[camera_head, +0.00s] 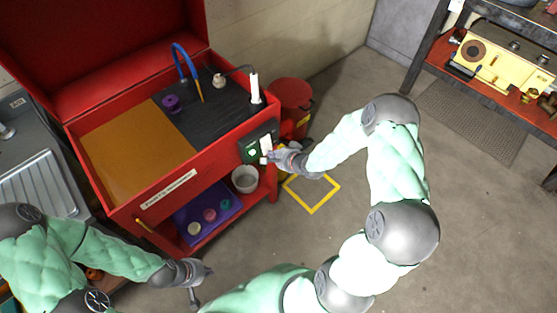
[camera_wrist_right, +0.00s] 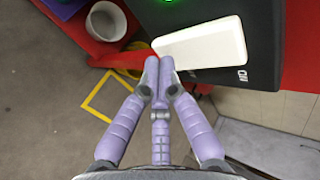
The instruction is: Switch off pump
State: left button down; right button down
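The black control panel (camera_head: 258,145) is on the front right of the red parts washer (camera_head: 175,187). It carries a lit green light (camera_head: 253,153) and a white switch (camera_head: 266,143). In the right wrist view the white switch (camera_wrist_right: 203,46) is large, with the green light (camera_wrist_right: 168,1) at the top edge. My right gripper (camera_head: 271,157) is at the panel, fingers together and empty. In the right wrist view its fingertips (camera_wrist_right: 158,76) are beside the switch's left end; I cannot tell whether they touch. My left gripper (camera_head: 203,284) is open and empty in front of the washer.
The washer's red lid stands open. A blue hose (camera_head: 182,58) and a white cylinder (camera_head: 255,88) rise from its basin. A white bucket (camera_head: 245,179) is below the panel, and a red bin (camera_head: 292,100) stands behind. A shelf is at right; the floor between is free.

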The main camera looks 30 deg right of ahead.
jog(key=shift+w, duration=0.15)
jog(key=shift+w+a+f, duration=0.1)
jog(key=shift+w+f, duration=0.15)
jog(key=shift+w, duration=0.15)
jog(key=shift+r, duration=0.1)
jog(key=shift+r+p, duration=0.75)
jog(key=shift+p, duration=0.25)
